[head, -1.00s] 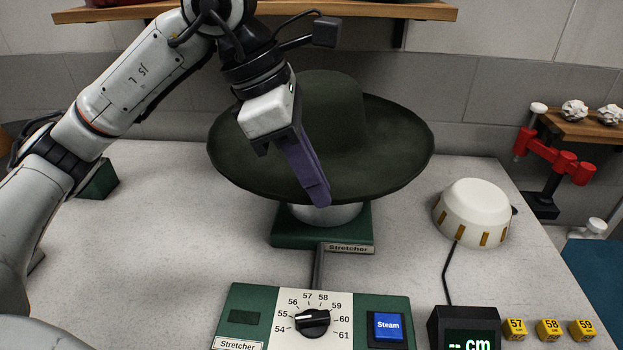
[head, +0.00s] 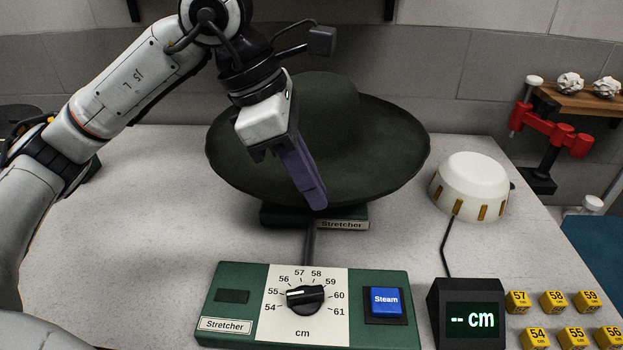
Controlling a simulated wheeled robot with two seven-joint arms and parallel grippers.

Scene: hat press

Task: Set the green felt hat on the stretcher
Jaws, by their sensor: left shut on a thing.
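The wide-brimmed dark green felt hat (head: 385,150) is crown up over the stretcher's green base (head: 343,224). My left gripper (head: 308,198) reaches down from the upper left, its purple fingers shut on the near part of the brim. The brim hides the stretcher's block, so I cannot tell whether the hat rests on it. The stretcher's control box (head: 235,283) stands in front, with a black dial (head: 305,298) whose white mark points near 55, and a blue Steam button (head: 386,301). My right gripper is not in view.
A white dome-shaped gauge (head: 470,185) sits at right, cabled to a black display (head: 471,320) reading "-- cm". Yellow numbered blocks (head: 553,301) lie at front right. A red clamp-like stand (head: 551,140) is at the back right. The table's left part (head: 130,240) is clear.

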